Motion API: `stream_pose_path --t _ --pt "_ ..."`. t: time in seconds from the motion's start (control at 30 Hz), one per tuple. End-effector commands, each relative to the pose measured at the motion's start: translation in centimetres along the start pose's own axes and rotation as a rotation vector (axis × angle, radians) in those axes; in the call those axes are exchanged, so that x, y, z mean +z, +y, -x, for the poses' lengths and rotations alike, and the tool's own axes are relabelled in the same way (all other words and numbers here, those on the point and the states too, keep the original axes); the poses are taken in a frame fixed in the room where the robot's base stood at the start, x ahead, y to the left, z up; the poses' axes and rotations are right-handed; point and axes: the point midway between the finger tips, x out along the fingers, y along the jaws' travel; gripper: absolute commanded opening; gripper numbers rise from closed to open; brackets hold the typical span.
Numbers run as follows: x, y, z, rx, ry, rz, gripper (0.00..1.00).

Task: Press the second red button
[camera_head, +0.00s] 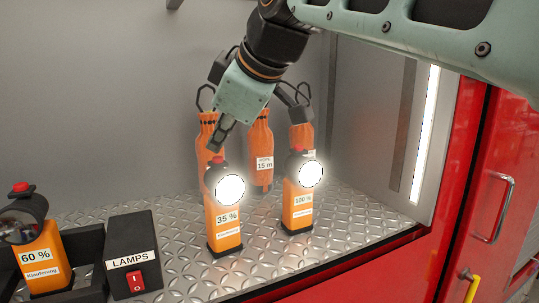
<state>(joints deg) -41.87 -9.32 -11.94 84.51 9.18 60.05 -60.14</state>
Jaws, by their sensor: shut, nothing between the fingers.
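Three orange hand lamps carry red buttons on top. The left lamp, marked 60 % (40,257), has a dark head and a red button (20,186). The middle lamp, marked 35 % (223,220), stands upright and shines; its red button (217,159) is on its head. The right lamp, marked 100 % (299,205), also shines, with its red button (297,149) on top. My gripper (215,146) is shut and points down, its tips just above the middle lamp's button. I cannot tell whether they touch it.
A black box labelled LAMPS (134,256) with a red switch (135,281) stands beside the left lamp. Several orange bags (261,145) hang or stand behind the lamps. The metal tread floor (330,235) is clear at right. A red door (500,170) borders the compartment.

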Motion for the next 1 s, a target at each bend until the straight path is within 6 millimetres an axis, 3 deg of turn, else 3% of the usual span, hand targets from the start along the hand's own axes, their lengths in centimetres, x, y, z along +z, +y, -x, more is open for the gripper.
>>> stream_pose_path --t 1.0 --pt "0.45 -0.47 -0.63 0.0 0.0 0.0 0.0"
